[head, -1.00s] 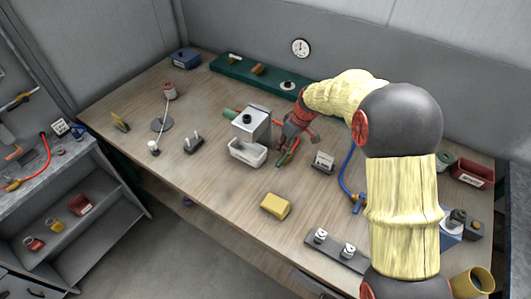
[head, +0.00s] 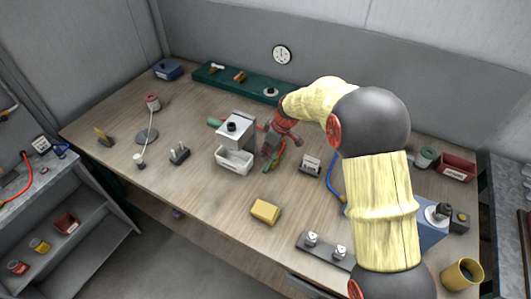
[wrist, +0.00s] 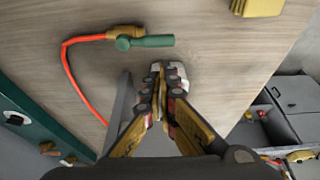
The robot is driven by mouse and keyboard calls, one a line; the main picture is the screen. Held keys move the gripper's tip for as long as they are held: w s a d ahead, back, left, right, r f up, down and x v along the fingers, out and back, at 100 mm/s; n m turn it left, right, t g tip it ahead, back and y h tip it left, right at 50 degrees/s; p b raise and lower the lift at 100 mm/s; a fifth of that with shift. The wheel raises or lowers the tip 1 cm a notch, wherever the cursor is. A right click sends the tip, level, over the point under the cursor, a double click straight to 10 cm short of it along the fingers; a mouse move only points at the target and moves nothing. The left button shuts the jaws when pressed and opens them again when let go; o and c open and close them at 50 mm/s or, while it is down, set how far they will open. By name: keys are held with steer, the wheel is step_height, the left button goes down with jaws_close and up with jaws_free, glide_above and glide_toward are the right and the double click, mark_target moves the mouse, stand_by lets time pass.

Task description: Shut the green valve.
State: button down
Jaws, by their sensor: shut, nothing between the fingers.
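The green valve handle (wrist: 155,41) shows in the wrist view, on a brass fitting (wrist: 122,32) at the end of an orange-red hose. The handle points right, roughly in line with the fitting. My gripper (wrist: 165,68) is shut and empty just below the handle in that view, with a gap between them in the picture. In the head view my gripper (head: 268,153) is low over the bench, right of a metal box. Green and red parts beside it there are small and partly hidden, so contact cannot be told.
The metal box (head: 238,127) with a white bin (head: 234,161) stands close left of my gripper. A yellow block (head: 265,211) lies in front. A small labelled stand (head: 310,165) is to the right. A green rail (head: 235,83) runs along the back.

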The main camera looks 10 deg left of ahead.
mark_target(266, 169)
steer(key=x, duration=0.7)
steer(key=shift+w+f, duration=0.1)
steer(key=shift+f, duration=0.05)
